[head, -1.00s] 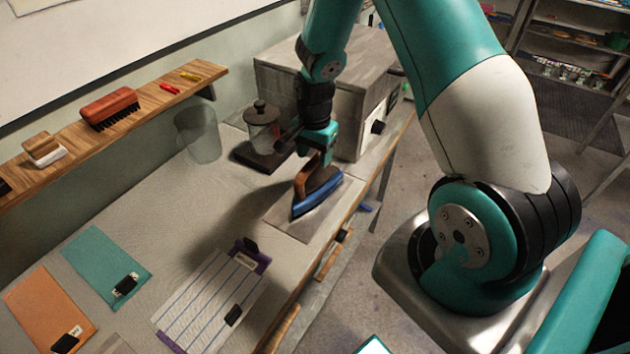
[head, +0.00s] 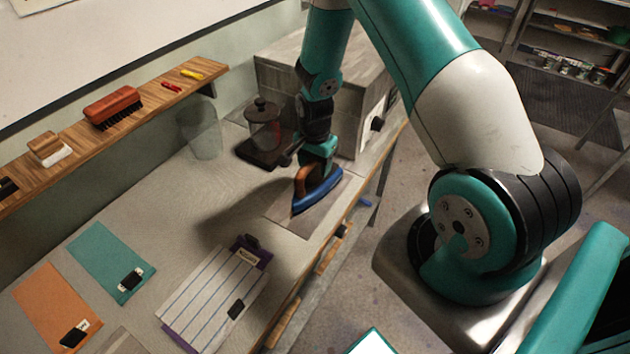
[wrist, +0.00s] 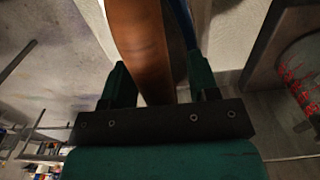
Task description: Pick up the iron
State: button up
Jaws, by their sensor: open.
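The iron has a blue body (head: 318,196) and a brown handle, and sits on a flat grey plate (head: 290,222) near the table's front edge. My gripper (head: 316,168) is right above it, pointing down, with the jaws around or close to the handle. In the wrist view the brown handle (wrist: 143,45) runs between the two green fingers of my gripper (wrist: 150,85). The fingers are open, with a gap visible at least on the handle's right side. The fingertips are partly hidden in the head view.
A lidded glass jar (head: 262,125) stands on a dark base just behind my gripper. A grey box (head: 285,75) stands at the back right, a clear cup (head: 200,130) by the wall. A striped cloth with clips (head: 215,295) and teal (head: 105,262) and orange sheets lie in front left.

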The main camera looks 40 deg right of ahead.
dwell(0.3)
grip_shut()
dwell(1.3)
